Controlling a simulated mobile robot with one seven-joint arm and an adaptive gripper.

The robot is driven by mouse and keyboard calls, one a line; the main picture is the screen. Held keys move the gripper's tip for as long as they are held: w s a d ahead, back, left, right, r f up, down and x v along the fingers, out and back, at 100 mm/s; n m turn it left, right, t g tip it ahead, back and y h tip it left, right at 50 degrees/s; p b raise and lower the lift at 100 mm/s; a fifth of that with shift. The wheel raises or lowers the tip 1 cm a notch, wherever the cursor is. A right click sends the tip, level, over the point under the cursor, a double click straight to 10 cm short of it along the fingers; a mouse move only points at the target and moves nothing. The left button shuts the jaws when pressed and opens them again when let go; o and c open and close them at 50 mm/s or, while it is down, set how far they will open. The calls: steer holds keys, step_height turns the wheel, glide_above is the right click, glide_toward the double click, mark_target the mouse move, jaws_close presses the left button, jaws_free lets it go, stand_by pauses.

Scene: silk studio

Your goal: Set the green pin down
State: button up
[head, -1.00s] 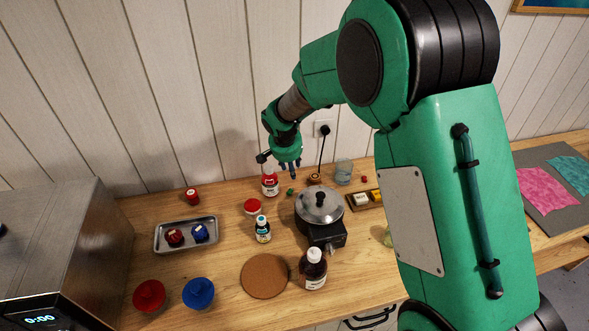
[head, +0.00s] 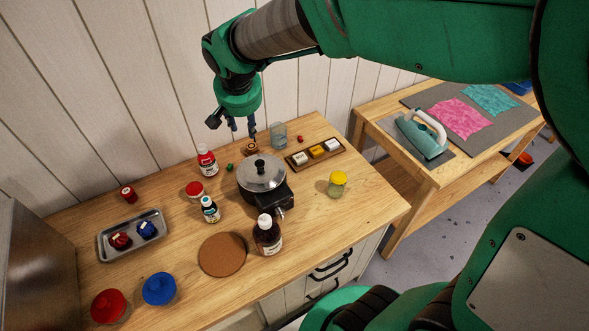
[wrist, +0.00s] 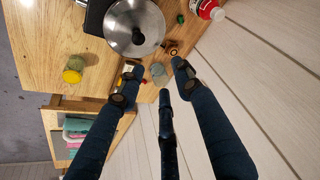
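A small green piece (head: 229,167), which looks like the green pin, lies on the wooden counter between the red bottle and the pot. It also shows near the top of the wrist view (wrist: 180,18). My gripper (head: 241,132) is above the back of the counter, to the right of the green piece and apart from it. In the wrist view its dark fingers (wrist: 158,75) are spread, with nothing held between them. A small round wooden holder with a dark centre (head: 252,148) is below the fingertips.
A lidded pot (head: 261,175) stands in front of the gripper, and a red bottle (head: 207,161) to its left. A glass (head: 279,135), a small red piece (head: 300,138) and a wooden tray with blocks (head: 290,161) are to the right. The counter's right front is mostly clear.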

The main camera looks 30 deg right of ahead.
steer(key=s+r+n, duration=0.2)
steer(key=s+r, duration=0.1)
steer(key=s, duration=1)
steer(key=s+r+n+t+y, duration=0.1)
steer(key=s+r, duration=0.3)
steer(key=s, duration=0.9)
steer(key=shift+s+n, duration=0.2)
steer(key=shift+n, duration=0.4)
steer(key=shift+d, duration=0.1)
steer(key=shift+f+b, duration=0.8)
